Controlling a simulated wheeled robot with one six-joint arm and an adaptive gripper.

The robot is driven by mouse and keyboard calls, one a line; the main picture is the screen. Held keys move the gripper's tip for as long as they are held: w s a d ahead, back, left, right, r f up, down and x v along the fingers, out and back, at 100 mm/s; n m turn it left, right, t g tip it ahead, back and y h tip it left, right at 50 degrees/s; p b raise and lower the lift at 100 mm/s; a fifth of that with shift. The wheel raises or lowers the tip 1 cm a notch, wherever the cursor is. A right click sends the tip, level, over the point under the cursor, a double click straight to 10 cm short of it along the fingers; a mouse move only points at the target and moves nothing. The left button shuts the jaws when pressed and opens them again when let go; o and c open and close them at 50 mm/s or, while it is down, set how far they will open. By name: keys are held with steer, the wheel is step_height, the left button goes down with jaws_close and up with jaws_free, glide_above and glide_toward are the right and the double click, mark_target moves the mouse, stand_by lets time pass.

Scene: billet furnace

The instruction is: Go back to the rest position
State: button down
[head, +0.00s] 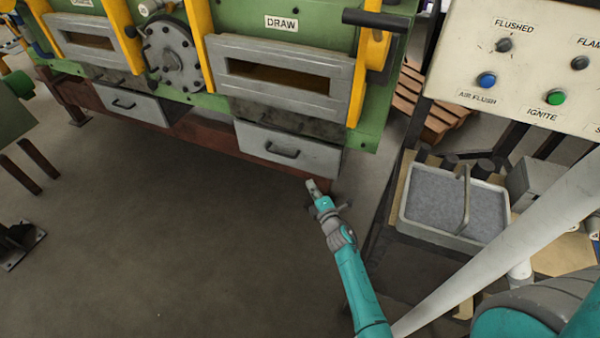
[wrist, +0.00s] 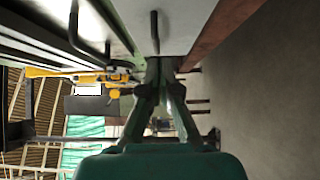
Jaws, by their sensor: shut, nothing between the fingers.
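My gripper (head: 315,188) is at the end of my teal arm, in the middle of the head view. It appears just in front of the lower right corner of the furnace's right grey drawer (head: 262,140), near the reddish-brown base beam (head: 213,134). I cannot tell whether it touches either. In the wrist view the two dark fingers of my gripper (wrist: 161,64) come together at their tips, with nothing held. A pale drawer front with a dark handle (wrist: 155,32) lies beyond the tips there.
The green furnace (head: 228,15) spans the back. At right, a pale control panel (head: 525,60) with a blue button and a green button stands above a bench carrying a grey-filled tray (head: 430,234). Wooden pallets (head: 433,120) lie behind.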

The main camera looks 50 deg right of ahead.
steer(key=shift+s, duration=0.15)
steer(key=s+a+r+m+y, duration=0.1)
steer(key=s+a+m+y, duration=0.15)
steer(key=s+a, duration=0.8)
steer(key=s+a+m+y, duration=0.1)
steer(key=s+a+m, duration=0.45)
steer(key=a, duration=0.75)
steer(key=s+a+r+m+y, duration=0.1)
steer(key=s+a+r, duration=0.2)
steer(key=s+r, duration=0.2)
steer(key=s+a+r+m+g+y, duration=0.1)
steer(key=s+a+r+m, duration=0.1)
steer(key=s+r, duration=0.4)
steer(key=s+a+r+m+y, duration=0.2)
steer(key=s+a+r, duration=0.2)
steer(key=s, duration=0.7)
step_height(320, 180, up, 2)
steer(key=shift+a+r+g, duration=0.25)
steer(key=shift+a+g, duration=0.05)
steer(key=shift+a, duration=0.1)
